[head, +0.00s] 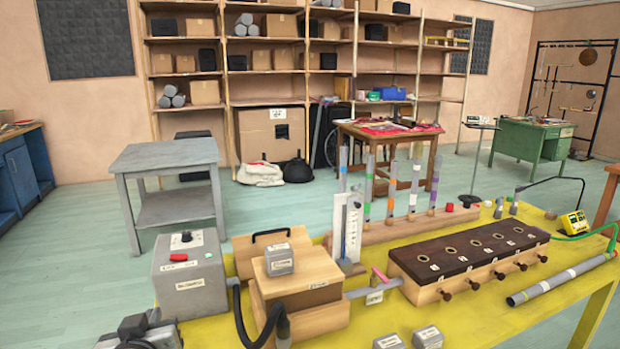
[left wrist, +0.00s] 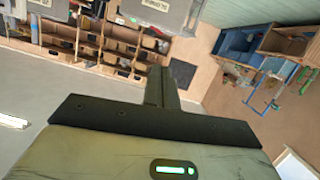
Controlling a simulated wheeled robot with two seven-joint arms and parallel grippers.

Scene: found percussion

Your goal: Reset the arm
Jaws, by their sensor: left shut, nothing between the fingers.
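My left gripper (head: 138,328) shows at the bottom left of the head view, just in front of the grey control box and beside the yellow table. In the left wrist view its fingers (left wrist: 160,88) are together with nothing between them. The fingers point out over the room, and grey labelled boxes show at the top of that view. My right gripper is in neither view.
A grey box (head: 190,280) with a black knob and red switch stands closest to my left gripper. A black hose (head: 262,335) runs from it to a wooden box (head: 300,285). A dark-topped wooden chest (head: 468,250) stands on the yellow table (head: 480,325). Floor is clear at left.

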